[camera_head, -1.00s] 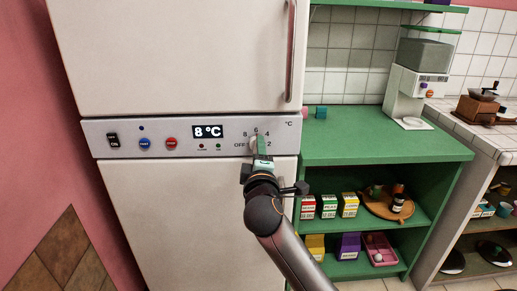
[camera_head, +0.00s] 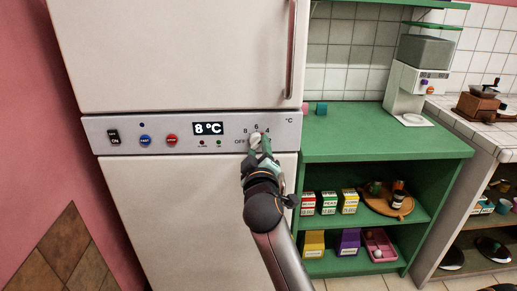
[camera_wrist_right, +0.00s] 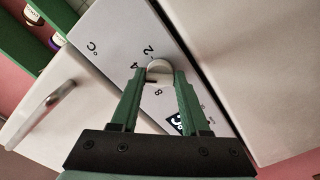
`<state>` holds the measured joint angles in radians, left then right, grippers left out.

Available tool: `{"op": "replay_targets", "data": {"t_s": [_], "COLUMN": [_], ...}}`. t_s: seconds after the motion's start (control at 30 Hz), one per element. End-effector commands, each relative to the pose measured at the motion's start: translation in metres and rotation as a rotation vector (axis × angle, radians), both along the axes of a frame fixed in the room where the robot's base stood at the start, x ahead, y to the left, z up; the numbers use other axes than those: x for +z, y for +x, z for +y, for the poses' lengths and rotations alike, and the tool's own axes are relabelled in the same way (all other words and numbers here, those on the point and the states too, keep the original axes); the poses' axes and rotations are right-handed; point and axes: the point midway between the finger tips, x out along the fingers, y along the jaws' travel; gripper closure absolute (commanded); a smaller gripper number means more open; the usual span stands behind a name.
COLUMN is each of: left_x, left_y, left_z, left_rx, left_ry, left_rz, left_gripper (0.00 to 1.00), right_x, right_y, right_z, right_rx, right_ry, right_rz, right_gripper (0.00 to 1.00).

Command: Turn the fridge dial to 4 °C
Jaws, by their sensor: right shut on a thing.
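The fridge dial (camera_head: 256,138) is a small pale round knob on the fridge's control panel, with OFF, 8, 6, 4 and 2 printed around it. The fridge display (camera_head: 208,129) reads 8 °C. My right gripper (camera_head: 261,146) reaches up to the panel from below, its green fingers at the dial and partly covering it. In the right wrist view, the dial (camera_wrist_right: 159,71) sits between the two fingertips, and the gripper is shut on it. A dark mark shows on the dial's near side. My left gripper is not in view.
The fridge's vertical handle (camera_head: 290,50) is above the panel. Blue (camera_head: 145,140) and red (camera_head: 172,140) buttons are to the left. A green shelf unit (camera_head: 385,145) holding boxes and a tray stands close on the right.

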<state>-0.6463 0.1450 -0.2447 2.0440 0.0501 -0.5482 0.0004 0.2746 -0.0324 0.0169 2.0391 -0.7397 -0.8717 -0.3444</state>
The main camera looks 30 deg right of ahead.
Motion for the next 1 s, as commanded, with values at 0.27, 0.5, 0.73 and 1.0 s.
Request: {"op": "replay_targets", "data": {"t_s": [0.27, 0.5, 0.73, 1.0], "left_x": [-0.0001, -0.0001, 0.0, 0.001], "left_y": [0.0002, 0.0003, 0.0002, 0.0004], "left_z": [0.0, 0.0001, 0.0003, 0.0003], "left_rx": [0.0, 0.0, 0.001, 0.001], "left_ry": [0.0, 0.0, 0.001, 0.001], "left_rz": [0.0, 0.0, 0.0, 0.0], "left_gripper": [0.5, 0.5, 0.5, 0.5], "right_x": [-0.0009, -0.0007, -0.0003, 0.0004], "right_y": [0.0001, 0.0002, 0.0001, 0.0007], "right_z": [0.0006, 0.0005, 0.0003, -0.0005], "right_rx": [0.002, 0.001, 0.001, 0.001], "right_ry": [0.003, 0.002, 0.001, 0.001], "right_rz": [0.001, 0.0, 0.0, 0.0], "right_gripper": [1.0, 0.38, 0.24, 0.24]}}
